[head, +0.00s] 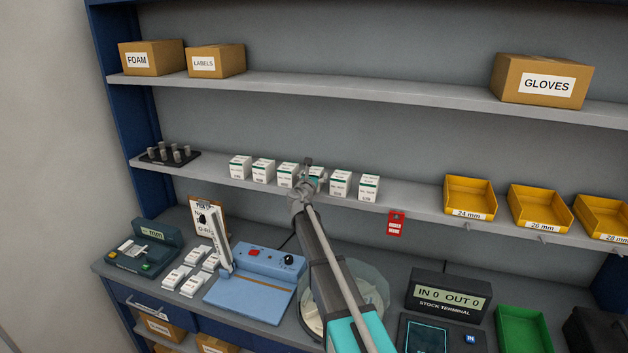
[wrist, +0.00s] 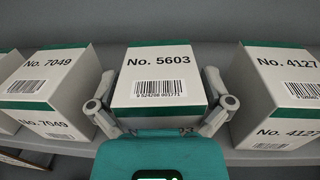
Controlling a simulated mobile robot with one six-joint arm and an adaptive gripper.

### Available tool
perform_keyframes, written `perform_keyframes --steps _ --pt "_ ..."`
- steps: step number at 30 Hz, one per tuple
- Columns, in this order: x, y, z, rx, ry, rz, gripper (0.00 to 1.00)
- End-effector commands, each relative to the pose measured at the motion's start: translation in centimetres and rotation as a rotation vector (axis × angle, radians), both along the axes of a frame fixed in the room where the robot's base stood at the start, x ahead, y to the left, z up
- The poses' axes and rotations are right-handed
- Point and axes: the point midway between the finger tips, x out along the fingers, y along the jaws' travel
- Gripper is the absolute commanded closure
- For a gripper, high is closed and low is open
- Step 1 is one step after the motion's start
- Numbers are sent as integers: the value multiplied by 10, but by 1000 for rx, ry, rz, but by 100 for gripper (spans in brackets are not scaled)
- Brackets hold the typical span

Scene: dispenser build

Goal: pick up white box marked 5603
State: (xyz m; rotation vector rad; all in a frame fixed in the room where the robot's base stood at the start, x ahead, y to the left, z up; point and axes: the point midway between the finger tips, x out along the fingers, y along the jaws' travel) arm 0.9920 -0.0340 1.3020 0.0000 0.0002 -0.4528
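The white box marked No. 5603 (wrist: 158,78) stands on the shelf, straight ahead in the wrist view, with a green band and a barcode on its top. My gripper (wrist: 160,88) is open, with one finger at each side of this box. Whether the fingers touch its sides I cannot tell. In the head view my gripper (head: 308,176) is at the row of white boxes on the middle shelf. It largely hides the 5603 box (head: 319,173) there.
The box marked 7049 (wrist: 45,82) stands close on the left and the box marked 4127 (wrist: 278,90) close on the right. Yellow bins (head: 470,196) are farther right on the shelf. A blue device (head: 252,285) and a stock terminal (head: 447,293) stand on the bench below.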

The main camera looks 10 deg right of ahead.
Motion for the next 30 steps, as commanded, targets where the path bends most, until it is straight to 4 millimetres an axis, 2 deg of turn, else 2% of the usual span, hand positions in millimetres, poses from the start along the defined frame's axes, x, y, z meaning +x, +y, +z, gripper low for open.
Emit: perform_keyframes --steps 1,12,13,23,30 --pt "0 0 0 0 0 0 9" --pt "0 0 0 0 0 0 78" --pt "0 0 0 0 0 0 81" --pt "0 0 1 0 0 0 81" --pt "0 0 11 0 0 0 81"
